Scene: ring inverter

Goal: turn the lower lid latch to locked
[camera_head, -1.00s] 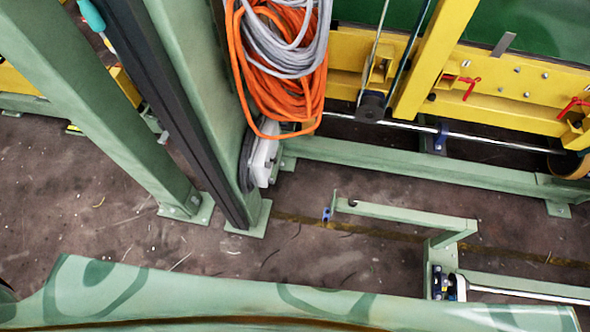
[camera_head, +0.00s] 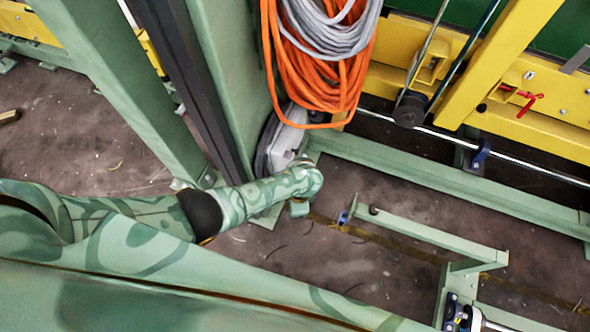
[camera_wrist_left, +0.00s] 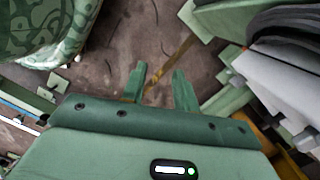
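I cannot make out the lower lid latch in either view. A grey-white housing with a dark edge (camera_head: 284,140) sits low on the green post, partly behind my left arm; it also shows at the right of the left wrist view (camera_wrist_left: 283,88). My left arm reaches in from the left to just in front of the housing. My left gripper shows in the left wrist view (camera_wrist_left: 159,72) with its two green fingers apart and nothing between them. It points at the floor, with the housing to its right, apart from it. My right gripper is not in view.
Orange cable (camera_head: 312,80) and grey cable (camera_head: 330,28) hang in coils above the housing. Green posts stand at left. A low green frame (camera_head: 415,230) and a long green floor beam (camera_head: 450,187) lie to the right. Yellow machinery (camera_head: 530,120) is behind. Some brown floor is bare.

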